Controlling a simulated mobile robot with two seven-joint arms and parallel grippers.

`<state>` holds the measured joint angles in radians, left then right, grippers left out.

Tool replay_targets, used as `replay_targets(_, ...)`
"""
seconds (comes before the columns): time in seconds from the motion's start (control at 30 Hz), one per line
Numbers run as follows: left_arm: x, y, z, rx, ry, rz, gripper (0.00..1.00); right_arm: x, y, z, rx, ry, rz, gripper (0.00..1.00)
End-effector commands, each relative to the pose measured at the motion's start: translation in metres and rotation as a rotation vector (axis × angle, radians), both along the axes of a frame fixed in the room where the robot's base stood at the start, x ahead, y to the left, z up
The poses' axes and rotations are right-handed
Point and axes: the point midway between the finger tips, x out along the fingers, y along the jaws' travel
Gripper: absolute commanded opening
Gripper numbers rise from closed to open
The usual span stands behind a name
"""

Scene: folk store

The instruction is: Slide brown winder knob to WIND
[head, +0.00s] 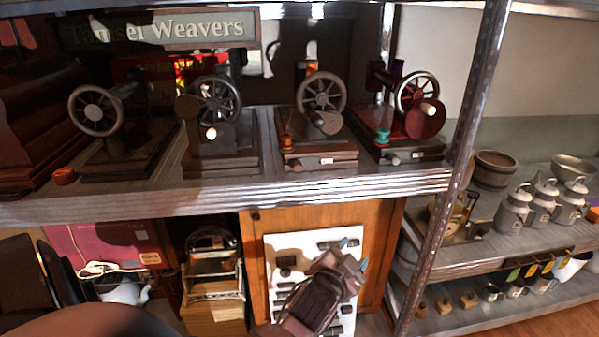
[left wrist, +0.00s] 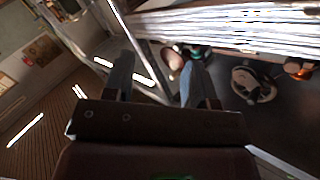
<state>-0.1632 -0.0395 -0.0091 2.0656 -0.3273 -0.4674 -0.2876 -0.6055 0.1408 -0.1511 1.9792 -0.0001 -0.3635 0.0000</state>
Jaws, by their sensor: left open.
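Several old hand-crank sewing machines stand in a row on the upper shelf in the head view. The one right of the middle (head: 321,97) has a grey spoked wheel and an orange-brown spool-like part (head: 287,143). The red one (head: 408,110) at the right has a teal part (head: 382,137). I cannot tell which small part is the brown winder knob, and no WIND mark is readable. My left gripper (head: 353,255) is open and empty, below the shelf edge and apart from the machines. Its open fingers (left wrist: 157,75) show in the left wrist view. My right gripper is out of view.
The upper shelf's front edge (head: 230,199) lies between my left gripper and the machines. A slanted metal post (head: 460,165) stands to the right. Behind the gripper is a white panel (head: 285,250) with dark pieces. Jugs (head: 512,210) and cups stand on the right shelves.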

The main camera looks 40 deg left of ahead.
Motion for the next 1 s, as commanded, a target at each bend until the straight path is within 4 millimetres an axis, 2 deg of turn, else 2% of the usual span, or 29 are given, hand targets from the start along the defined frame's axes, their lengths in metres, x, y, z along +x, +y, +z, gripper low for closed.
replay_targets(0.03, 0.008, 0.004, 0.019, 0.107, -0.005, 0.026, 0.52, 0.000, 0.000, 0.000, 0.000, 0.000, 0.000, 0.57)
replay_targets(0.2, 0.020, 0.023, 0.065, 0.511, 0.061, 0.132, 0.52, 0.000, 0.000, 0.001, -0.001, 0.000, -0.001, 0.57)
replay_targets(0.4, 0.017, 0.048, 0.099, 0.953, 0.242, 0.256, 0.52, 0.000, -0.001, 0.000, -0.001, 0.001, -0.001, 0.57)
replay_targets(0.5, 0.010, 0.060, 0.110, 1.159, 0.370, 0.304, 0.52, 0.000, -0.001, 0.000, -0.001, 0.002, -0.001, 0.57)
replay_targets(0.73, -0.013, 0.088, 0.118, 1.597, 0.737, 0.348, 0.52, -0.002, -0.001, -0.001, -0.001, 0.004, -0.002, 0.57)
replay_targets(1.0, -0.028, 0.102, 0.120, 1.966, 1.103, 0.267, 0.52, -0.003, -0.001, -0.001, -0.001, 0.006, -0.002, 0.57)
